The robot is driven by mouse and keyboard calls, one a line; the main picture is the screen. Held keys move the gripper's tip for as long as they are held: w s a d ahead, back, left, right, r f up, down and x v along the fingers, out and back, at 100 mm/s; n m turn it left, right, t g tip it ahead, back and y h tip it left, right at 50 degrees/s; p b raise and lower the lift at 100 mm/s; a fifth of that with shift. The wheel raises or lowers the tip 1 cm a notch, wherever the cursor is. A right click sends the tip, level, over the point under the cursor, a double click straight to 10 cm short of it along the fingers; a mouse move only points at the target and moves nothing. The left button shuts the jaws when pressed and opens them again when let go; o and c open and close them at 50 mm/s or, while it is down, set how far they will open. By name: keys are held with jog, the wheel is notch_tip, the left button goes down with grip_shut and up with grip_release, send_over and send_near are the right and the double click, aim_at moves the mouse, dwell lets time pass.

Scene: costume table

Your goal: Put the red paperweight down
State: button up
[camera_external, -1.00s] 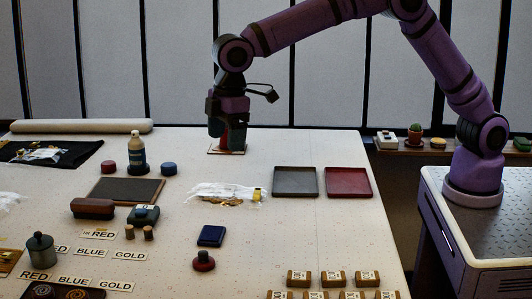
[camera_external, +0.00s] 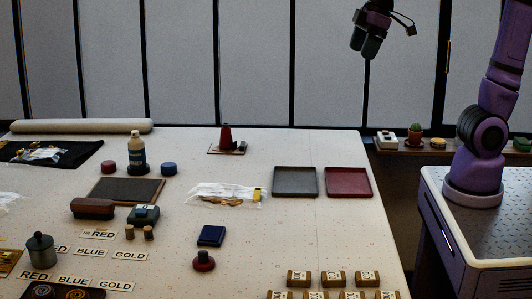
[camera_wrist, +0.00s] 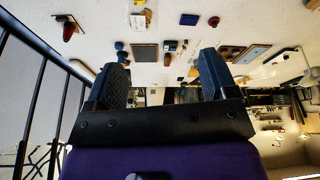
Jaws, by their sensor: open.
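The red paperweight (camera_external: 226,135), a tapered red piece, stands upright on a small flat board (camera_external: 214,151) near the back edge of the table. It also shows at the upper left of the wrist view (camera_wrist: 68,33). My gripper (camera_external: 368,48) is raised high beyond the table's back right corner, well apart from the paperweight. In the wrist view its two dark fingers (camera_wrist: 162,75) are spread wide with nothing between them.
A small dark item (camera_external: 242,147) sits beside the paperweight. A grey tray (camera_external: 295,193) and a red tray (camera_external: 348,193) lie front right of it. A bottle (camera_external: 137,155) and a plastic bag (camera_external: 222,192) stand or lie nearby. The back right tabletop is clear.

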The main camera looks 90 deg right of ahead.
jog(key=s+d+f+m, duration=0.1)
jog(key=s+d+f, duration=0.1)
jog(key=s, duration=0.6)
jog(key=s+d+f+m+t, duration=0.1)
jog(key=s+d+f, duration=0.1)
jog(key=s, duration=0.6)
jog(key=shift+s+d+f, duration=0.15)
jog(key=shift+s+f, duration=0.15)
jog(key=shift+f, duration=0.55)
